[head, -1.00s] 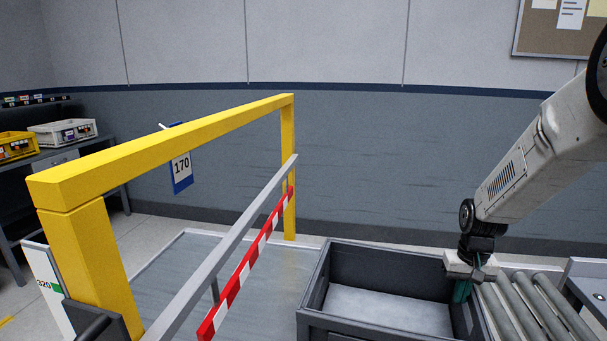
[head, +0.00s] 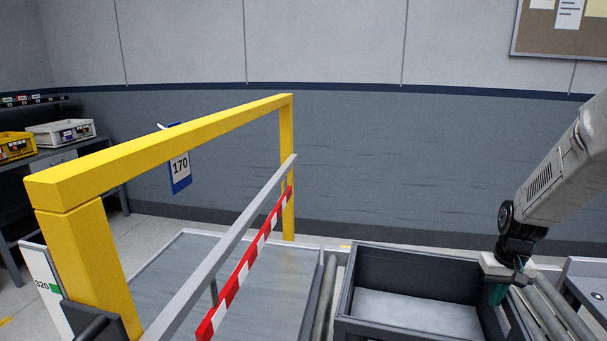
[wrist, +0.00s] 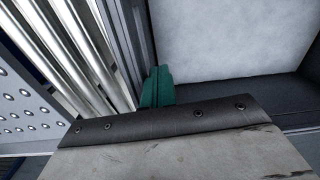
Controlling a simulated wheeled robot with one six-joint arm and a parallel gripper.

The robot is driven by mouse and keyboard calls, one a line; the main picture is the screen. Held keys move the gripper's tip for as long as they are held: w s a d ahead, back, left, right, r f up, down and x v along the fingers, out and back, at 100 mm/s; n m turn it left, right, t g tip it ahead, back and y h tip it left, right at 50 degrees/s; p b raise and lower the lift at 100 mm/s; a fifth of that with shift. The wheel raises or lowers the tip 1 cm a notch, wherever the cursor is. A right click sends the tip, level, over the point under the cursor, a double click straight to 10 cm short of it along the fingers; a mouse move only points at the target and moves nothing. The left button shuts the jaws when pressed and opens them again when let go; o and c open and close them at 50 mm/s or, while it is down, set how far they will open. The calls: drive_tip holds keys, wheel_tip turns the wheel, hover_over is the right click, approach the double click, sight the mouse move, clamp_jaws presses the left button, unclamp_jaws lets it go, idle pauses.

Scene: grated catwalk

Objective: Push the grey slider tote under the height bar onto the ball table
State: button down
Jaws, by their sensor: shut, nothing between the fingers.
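The grey slider tote (head: 365,331) is an open, dark-walled box with a pale floor, on the rollers right of the height bar. The height bar is a yellow frame (head: 165,148) with a "170" tag and a low red-and-white striped bar (head: 245,264). My gripper (head: 497,292) is shut, its teal fingers down at the tote's right wall. In the wrist view the fingers (wrist: 157,88) are beside that wall, the tote floor to their right. I cannot tell which side of the wall they are on. A table surface with bright ball-like studs (wrist: 22,105) shows at the wrist view's left.
Metal rollers (head: 541,318) lie right of the tote, and one roller (head: 325,295) shows at its left. A flat grey surface (head: 185,270) lies under the yellow frame. A grey rail (head: 225,245) runs above the striped bar. A workbench with bins (head: 60,132) stands far left.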

drive_tip(key=s+d, duration=0.1)
drive_tip(key=d, duration=0.8)
drive_tip(key=s+d, duration=0.2)
drive_tip(key=d, duration=0.6)
drive_tip(key=shift+s+d, duration=0.3)
drive_tip(key=shift+d, duration=0.05)
idle(1.3)
wheel_tip(320, 180, up, 8)
idle(0.8)
